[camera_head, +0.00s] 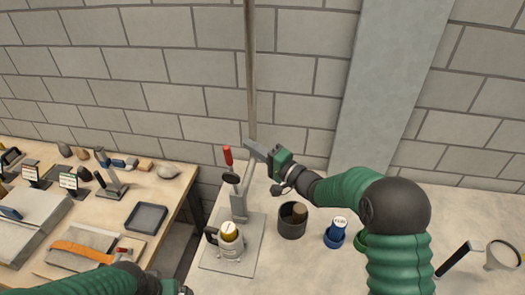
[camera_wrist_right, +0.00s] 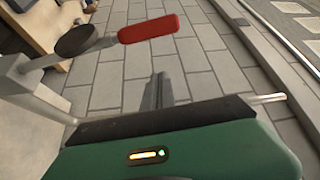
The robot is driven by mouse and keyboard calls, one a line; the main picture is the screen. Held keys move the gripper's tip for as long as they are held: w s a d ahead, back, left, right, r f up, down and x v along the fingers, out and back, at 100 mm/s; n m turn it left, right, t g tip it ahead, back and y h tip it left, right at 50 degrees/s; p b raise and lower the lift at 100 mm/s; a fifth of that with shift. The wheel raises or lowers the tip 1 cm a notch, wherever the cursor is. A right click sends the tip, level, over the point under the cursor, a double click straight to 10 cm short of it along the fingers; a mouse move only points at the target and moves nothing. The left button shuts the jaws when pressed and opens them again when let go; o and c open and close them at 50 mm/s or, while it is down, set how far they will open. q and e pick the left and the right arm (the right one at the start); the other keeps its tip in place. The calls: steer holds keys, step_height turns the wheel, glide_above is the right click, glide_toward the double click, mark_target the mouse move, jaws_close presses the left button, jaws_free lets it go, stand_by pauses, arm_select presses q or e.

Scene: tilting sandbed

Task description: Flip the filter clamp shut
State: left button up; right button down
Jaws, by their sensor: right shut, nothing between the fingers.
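The filter clamp (camera_head: 240,206) stands on a grey plate, with its red handle (camera_head: 228,157) pointing up. The handle also shows in the right wrist view (camera_wrist_right: 148,28), beyond the fingers and beside a dark round pad (camera_wrist_right: 76,41). A metal cup (camera_head: 229,250) with a yellowish top stands in front of the clamp. My right gripper (camera_head: 250,148) is shut and empty, just right of the handle and apart from it. Its closed fingers also show in the right wrist view (camera_wrist_right: 158,90). Part of my left arm shows at the bottom edge; its fingers cannot be made out.
A dark cup (camera_head: 292,221) and a blue container (camera_head: 336,232) stand right of the grey plate (camera_head: 212,258). A vertical pole (camera_head: 251,70) rises behind the clamp. A second bench on the left holds a dark tray (camera_head: 146,218) and tools, with a gap between benches.

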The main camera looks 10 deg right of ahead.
mark_target(232, 175)
steer(key=a, duration=0.1)
steer(key=s+a+p, duration=0.1)
steer(key=a, duration=0.1)
steer(key=s+a+p, duration=0.1)
steer(key=shift+a+f, duration=0.15)
steer(key=shift+f, duration=0.05)
steer(key=shift+d, duration=0.2)
